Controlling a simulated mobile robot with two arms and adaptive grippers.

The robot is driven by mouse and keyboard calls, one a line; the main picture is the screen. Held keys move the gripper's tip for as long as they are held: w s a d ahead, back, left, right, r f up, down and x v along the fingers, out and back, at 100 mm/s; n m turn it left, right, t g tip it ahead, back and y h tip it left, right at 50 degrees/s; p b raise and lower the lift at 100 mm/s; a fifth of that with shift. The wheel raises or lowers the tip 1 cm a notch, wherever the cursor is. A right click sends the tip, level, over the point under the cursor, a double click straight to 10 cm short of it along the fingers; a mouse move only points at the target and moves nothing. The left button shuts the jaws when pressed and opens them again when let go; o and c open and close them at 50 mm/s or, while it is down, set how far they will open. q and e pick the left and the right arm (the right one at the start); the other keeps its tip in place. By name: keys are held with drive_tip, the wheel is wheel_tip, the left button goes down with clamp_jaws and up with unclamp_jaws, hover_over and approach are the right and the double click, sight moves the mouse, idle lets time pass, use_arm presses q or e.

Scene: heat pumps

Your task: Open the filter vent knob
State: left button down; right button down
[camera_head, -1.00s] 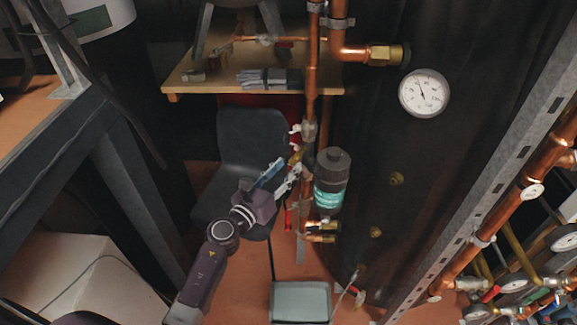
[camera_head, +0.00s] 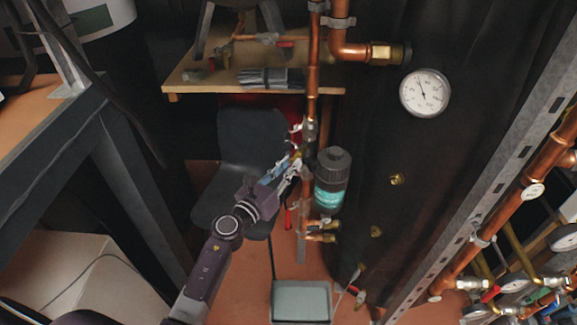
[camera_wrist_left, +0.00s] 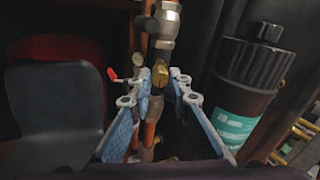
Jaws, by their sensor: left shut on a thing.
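The black filter canister (camera_head: 332,165) with a teal label hangs beside the vertical copper pipe, and it also stands at the right in the left wrist view (camera_wrist_left: 243,90). A brass knob (camera_wrist_left: 160,76) sits on the pipe fittings to the left of the canister. My left gripper (camera_head: 297,160) is at these fittings, and its fingertips (camera_wrist_left: 162,88) lie on either side of the knob, shut on it. The fingers partly hide the fittings in the head view. My right gripper is not in view.
A dark chair (camera_head: 247,140) stands behind the pipe, below a wooden shelf (camera_head: 210,75). A red-handled valve (camera_wrist_left: 114,75) lies just left of my fingers. A gauge (camera_head: 424,93) is on the black tank at the right. A metal frame runs along the right.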

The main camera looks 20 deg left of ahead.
use_arm(q)
drive_tip(key=shift+n, duration=0.3)
drive_tip(key=n+p, duration=0.1)
drive_tip(key=n, duration=0.3)
drive_tip(key=shift+n+p, duration=0.3)
drive_tip(key=n+p, duration=0.1)
drive_tip(key=n, duration=0.4)
drive_tip(key=n+p, duration=0.1)
drive_tip(key=n, duration=0.4)
drive_tip(key=shift+a+n, duration=0.1)
drive_tip(key=shift+n, duration=0.3)
drive_tip(key=shift+f+n+p, duration=0.1)
drive_tip(key=shift+n+p, duration=0.5)
drive_tip(key=shift+n, duration=2)
drive_tip(key=c, duration=1.8)
unclamp_jaws()
